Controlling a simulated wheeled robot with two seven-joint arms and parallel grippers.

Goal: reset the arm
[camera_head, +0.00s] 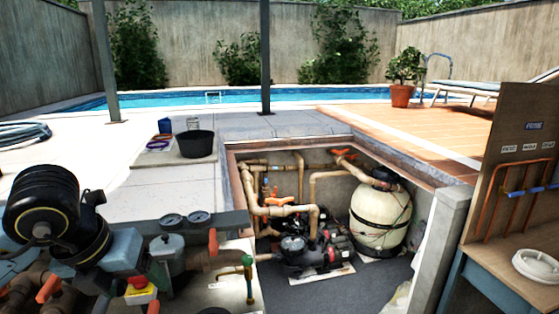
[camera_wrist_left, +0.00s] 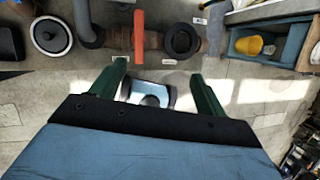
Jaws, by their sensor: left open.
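My left gripper (camera_head: 133,288) is at the lower left of the head view, low among pipes and valves, and partly hard to make out. In the left wrist view its two green fingers (camera_wrist_left: 158,72) stand wide apart with nothing held between them. Beyond and below the fingers lies a pale blue and white object with a dark round middle (camera_wrist_left: 150,95), apart from them as far as I can tell. My right gripper is in neither view.
An orange valve handle (camera_wrist_left: 139,38) on a brown pipe and a blue bin (camera_wrist_left: 262,45) lie ahead of the fingers. The sunken pit holds a pump (camera_head: 310,250) and a cream filter tank (camera_head: 380,216). A wooden board (camera_head: 515,150) stands at right. The paving behind is mostly clear.

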